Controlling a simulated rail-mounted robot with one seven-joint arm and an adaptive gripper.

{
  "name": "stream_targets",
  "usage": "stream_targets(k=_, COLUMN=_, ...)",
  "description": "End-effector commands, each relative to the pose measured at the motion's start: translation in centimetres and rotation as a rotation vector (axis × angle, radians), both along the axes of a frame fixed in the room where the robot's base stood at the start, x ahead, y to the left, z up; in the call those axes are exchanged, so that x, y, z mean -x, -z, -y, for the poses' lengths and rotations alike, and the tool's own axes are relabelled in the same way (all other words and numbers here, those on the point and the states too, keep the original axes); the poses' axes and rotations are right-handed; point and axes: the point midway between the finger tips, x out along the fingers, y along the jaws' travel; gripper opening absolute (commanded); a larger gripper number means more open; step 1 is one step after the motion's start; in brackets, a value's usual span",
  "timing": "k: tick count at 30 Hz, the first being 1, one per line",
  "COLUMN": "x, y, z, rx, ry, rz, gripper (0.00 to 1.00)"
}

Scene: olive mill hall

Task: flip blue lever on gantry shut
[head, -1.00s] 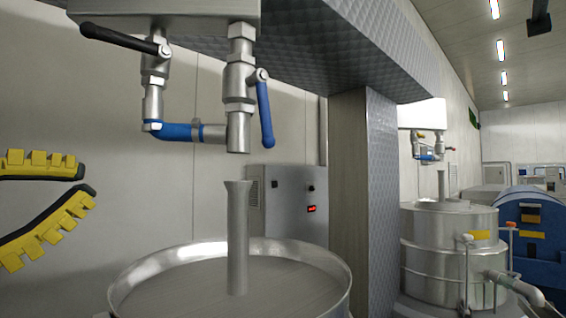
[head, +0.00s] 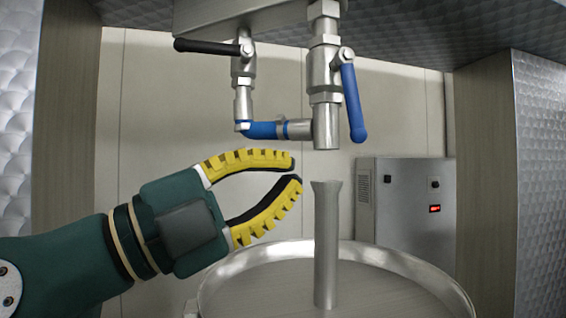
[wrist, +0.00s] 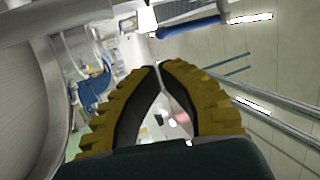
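The blue lever (head: 353,100) is on the right-hand valve under the gantry (head: 250,15). It hangs down steeply beside its vertical pipe, tilted slightly, with the lower end to the right. My gripper (head: 297,171) is below and left of it, apart from it and pointing right, near the pipe's outlet. A blue bar (wrist: 188,27) at the top of the wrist view looks like the lever, but I cannot be sure.
A black lever (head: 206,46) lies nearly level on the left valve, with a blue pipe section (head: 262,130) below. A grey control box (head: 410,210) stands behind right.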

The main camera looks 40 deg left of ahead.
Motion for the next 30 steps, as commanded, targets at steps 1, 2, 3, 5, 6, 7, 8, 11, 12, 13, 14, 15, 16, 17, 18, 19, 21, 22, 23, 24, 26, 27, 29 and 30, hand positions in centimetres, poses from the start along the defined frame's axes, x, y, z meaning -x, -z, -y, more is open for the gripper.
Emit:
stream_targets(k=1, x=-1.0, y=-1.0, z=0.6, rx=0.0, ry=0.005, rz=-0.002, gripper=0.0)
stream_targets(k=2, x=-1.5, y=-1.2, z=0.9, rx=0.0, ry=0.005, rz=-0.002, gripper=0.0)
stream_targets(k=3, x=-2.3, y=-1.6, z=1.3, rx=0.0, ry=0.004, rz=0.001, gripper=0.0)
stream_targets(k=5, x=-3.4, y=-2.0, z=1.8, rx=0.001, ry=0.004, rz=-0.002, gripper=0.0)
stream_targets(k=6, x=-4.1, y=-2.4, z=2.2, rx=0.0, ry=0.005, rz=-0.001, gripper=0.0)
stream_targets(k=7, x=-4.7, y=-2.6, z=2.4, rx=0.0, ry=0.004, rz=-0.001, gripper=0.0)
stream_targets(k=8, x=-5.2, y=-2.8, z=2.7, rx=0.0, ry=0.004, rz=-0.001, gripper=0.0)
stream_targets(k=11, x=-6.8, y=-3.5, z=3.5, rx=0.001, ry=0.003, rz=-0.001, gripper=0.0)
stream_targets(k=12, x=-7.3, y=-3.6, z=3.7, rx=0.0, ry=0.001, rz=-0.001, gripper=0.0)
stream_targets(k=13, x=-7.6, y=-3.7, z=3.9, rx=0.0, ry=0.001, rz=-0.001, gripper=0.0)
stream_targets(k=14, x=-7.9, y=-3.8, z=4.0, rx=-0.001, ry=0.001, rz=-0.001, gripper=0.0)
stream_targets(k=15, x=-8.2, y=-3.8, z=4.1, rx=-0.001, ry=0.001, rz=-0.001, gripper=0.0)
stream_targets(k=16, x=-8.4, y=-3.8, z=4.2, rx=0.0, ry=0.0, rz=-0.001, gripper=0.0)
stream_targets(k=17, x=-8.5, y=-3.8, z=4.2, rx=0.0, ry=0.0, rz=-0.001, gripper=0.0)
stream_targets(k=18, x=-8.6, y=-3.8, z=4.3, rx=0.0, ry=-0.001, rz=-0.001, gripper=0.0)
stream_targets(k=19, x=-8.7, y=-3.8, z=4.3, rx=-0.001, ry=-0.001, rz=0.0, gripper=0.0)
stream_targets(k=21, x=-8.7, y=-3.7, z=4.3, rx=-0.001, ry=-0.001, rz=0.0, gripper=0.0)
stream_targets(k=22, x=-8.7, y=-3.7, z=4.3, rx=-0.001, ry=-0.001, rz=0.0, gripper=0.0)
stream_targets(k=23, x=-8.7, y=-3.7, z=4.3, rx=-0.001, ry=-0.001, rz=0.0, gripper=0.0)
stream_targets(k=24, x=-8.7, y=-3.7, z=4.3, rx=-0.001, ry=-0.001, rz=0.0, gripper=0.0)
stream_targets(k=26, x=-8.7, y=-3.7, z=4.3, rx=-0.001, ry=-0.001, rz=0.0, gripper=0.0)
stream_targets(k=27, x=-8.7, y=-3.7, z=4.3, rx=-0.001, ry=0.0, rz=0.0, gripper=0.0)
stream_targets(k=29, x=-8.8, y=-3.7, z=4.4, rx=-0.001, ry=0.0, rz=0.0, gripper=0.0)
stream_targets(k=30, x=-8.9, y=-3.7, z=4.6, rx=0.0, ry=0.001, rz=0.0, gripper=0.0)
